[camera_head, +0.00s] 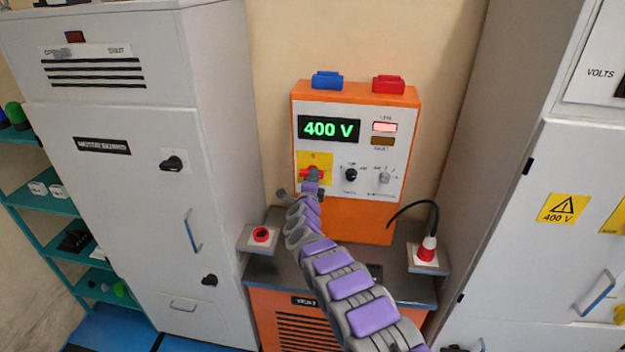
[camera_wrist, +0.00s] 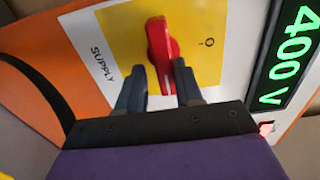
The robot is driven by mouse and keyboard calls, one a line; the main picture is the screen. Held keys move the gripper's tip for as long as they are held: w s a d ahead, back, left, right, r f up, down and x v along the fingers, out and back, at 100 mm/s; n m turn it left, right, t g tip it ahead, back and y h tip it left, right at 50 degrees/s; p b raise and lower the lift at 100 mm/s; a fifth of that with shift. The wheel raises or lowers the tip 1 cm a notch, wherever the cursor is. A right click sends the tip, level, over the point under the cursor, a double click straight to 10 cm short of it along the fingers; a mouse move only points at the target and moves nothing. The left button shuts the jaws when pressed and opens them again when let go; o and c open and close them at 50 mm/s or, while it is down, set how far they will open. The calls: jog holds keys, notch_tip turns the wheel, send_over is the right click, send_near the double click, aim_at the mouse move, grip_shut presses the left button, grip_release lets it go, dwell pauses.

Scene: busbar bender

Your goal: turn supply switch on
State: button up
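The supply switch is a red rotary knob (camera_wrist: 162,55) on a yellow plate (camera_wrist: 118,38) marked SUPPLY in the wrist view. A white line shows near its lower end there, and an O mark is to its right. In the head view, the knob (camera_head: 313,171) is on the orange panel's lower left. My gripper (camera_wrist: 160,72) is open, with one dark finger on each side of the knob's lower end. The right finger looks very close to the knob; I cannot tell if it touches. In the head view, my gripper (camera_head: 311,184) partly covers the knob.
The orange panel's display (camera_head: 329,129) reads 400 V, and a pinkish lamp (camera_head: 384,128) is lit. Black (camera_head: 351,175) and grey (camera_head: 384,177) knobs are to the right. A red plug with a black cable (camera_head: 427,248) stands at right. Grey cabinets flank the bench.

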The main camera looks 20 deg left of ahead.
jog(key=o, duration=0.3)
jog(key=shift+w+d, duration=0.1)
jog(key=shift+o, duration=0.2)
jog(key=shift+r, duration=0.1)
jog(key=p+v, duration=0.1)
jog(key=v, duration=1.6)
jog(key=shift+s, duration=0.2)
